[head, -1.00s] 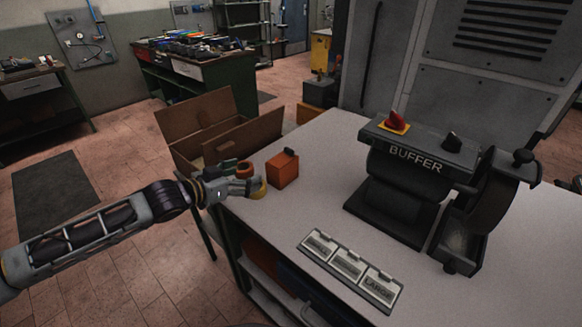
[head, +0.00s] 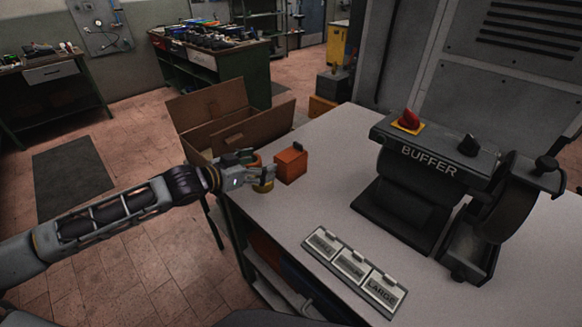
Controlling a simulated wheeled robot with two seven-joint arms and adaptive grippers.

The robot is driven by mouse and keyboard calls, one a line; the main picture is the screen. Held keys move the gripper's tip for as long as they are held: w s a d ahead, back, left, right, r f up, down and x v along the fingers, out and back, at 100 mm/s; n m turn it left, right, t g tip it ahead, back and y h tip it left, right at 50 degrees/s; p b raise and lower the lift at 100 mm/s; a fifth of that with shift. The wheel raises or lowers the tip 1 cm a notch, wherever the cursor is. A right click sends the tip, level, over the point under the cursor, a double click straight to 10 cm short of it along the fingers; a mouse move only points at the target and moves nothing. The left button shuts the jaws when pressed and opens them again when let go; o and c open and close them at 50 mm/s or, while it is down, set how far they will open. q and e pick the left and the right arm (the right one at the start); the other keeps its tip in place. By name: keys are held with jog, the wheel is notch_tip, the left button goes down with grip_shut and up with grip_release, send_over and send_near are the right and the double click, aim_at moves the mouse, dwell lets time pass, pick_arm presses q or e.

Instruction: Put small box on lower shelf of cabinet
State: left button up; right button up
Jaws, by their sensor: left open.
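A small orange box (head: 291,165) with a dark piece on top sits upright on the light worktop (head: 330,180), near its left edge. My left gripper (head: 270,176) is open at that edge, just left of the orange box. I cannot tell whether its fingers touch the box. The cabinet under the worktop has an open side with a lower shelf (head: 268,290), partly in shadow. My right gripper is out of view.
An open cardboard box (head: 228,118) stands beyond the worktop's left edge. A buffer machine (head: 425,165) and a plate labelled with sizes (head: 355,270) occupy the right and front. The worktop's middle is clear.

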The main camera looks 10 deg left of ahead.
aim_at(283, 158)
pick_arm(q)
jog(key=x, duration=0.4)
jog(key=shift+r, duration=0.1)
jog(key=shift+x, duration=0.95)
jog(key=shift+p+x, duration=0.35)
jog(key=shift+x, duration=0.6)
jog(key=shift+d, duration=0.1)
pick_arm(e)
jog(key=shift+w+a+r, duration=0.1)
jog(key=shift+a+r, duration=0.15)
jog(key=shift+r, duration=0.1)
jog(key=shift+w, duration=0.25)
pick_arm(q)
jog(key=shift+d, duration=0.1)
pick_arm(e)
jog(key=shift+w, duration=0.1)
